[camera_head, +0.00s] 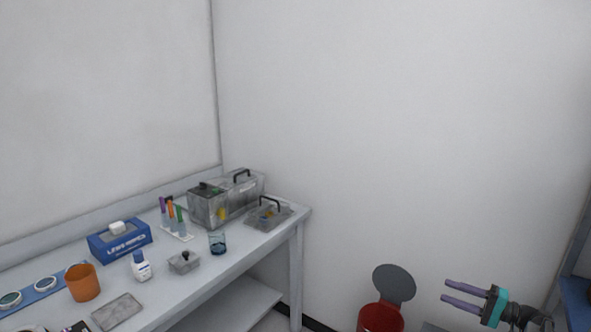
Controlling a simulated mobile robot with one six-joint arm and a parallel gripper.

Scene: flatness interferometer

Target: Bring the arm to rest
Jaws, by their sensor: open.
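My gripper (463,294) is at the lower right, with two purple-grey fingers pointing left and a teal and black body behind them. The fingers are apart and nothing is between them. It is in the air to the right of a red bin (381,319), clear of the bench. Part of my dark wrist shows at the bottom edge; the rest of the arm is out of view.
A grey bench (250,264) at left carries a metal box (209,208), a blue box (120,242), an orange cup (84,285), a white bottle (141,268) and a glass beaker (217,243). The bin's grey lid (394,284) stands open. A blue surface (577,300) is at the right edge.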

